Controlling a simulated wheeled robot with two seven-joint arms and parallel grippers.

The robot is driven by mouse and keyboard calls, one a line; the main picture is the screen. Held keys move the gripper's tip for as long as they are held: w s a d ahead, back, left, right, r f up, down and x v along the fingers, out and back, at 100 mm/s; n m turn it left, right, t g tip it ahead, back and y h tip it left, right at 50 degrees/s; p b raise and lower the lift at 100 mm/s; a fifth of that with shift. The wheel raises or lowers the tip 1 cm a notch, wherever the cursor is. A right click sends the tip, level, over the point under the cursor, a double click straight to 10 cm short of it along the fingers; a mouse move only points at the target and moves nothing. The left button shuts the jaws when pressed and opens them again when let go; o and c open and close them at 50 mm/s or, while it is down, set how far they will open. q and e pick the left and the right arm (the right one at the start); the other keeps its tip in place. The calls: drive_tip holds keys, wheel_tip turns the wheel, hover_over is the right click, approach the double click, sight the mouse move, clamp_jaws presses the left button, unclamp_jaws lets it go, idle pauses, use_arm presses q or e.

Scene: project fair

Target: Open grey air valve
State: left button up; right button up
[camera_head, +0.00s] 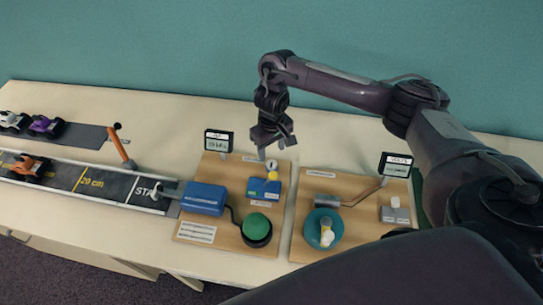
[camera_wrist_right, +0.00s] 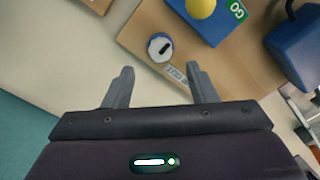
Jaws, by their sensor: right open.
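A small round knob with a pale top and a dark mark across it, which looks like the grey air valve (camera_wrist_right: 160,47), sits at the edge of the left wooden board beside a printed label. In the head view the knob (camera_head: 271,164) shows just below my right gripper (camera_head: 276,150). My right gripper is open and empty. In the right wrist view the knob lies just beyond the space between the fingertips (camera_wrist_right: 160,70), and no contact shows. My left gripper is not in view.
A blue block (camera_head: 263,188) with a yellow ball stands close by the knob. The left board also has a blue box (camera_head: 203,198), a green button (camera_head: 257,227) and a display (camera_head: 218,141). A second board (camera_head: 348,248) stands right; a toy car track (camera_head: 88,185) lies left.

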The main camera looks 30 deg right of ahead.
sight(272, 163)
wheel_tip(272, 163, down, 5)
drive_tip(key=shift+s+a+f+b, duration=0.1)
drive_tip(key=shift+b, duration=0.45)
drive_tip(key=shift+f, duration=0.35)
drive_tip(key=shift+c, duration=0.5)
drive_tip(key=c, duration=0.9)
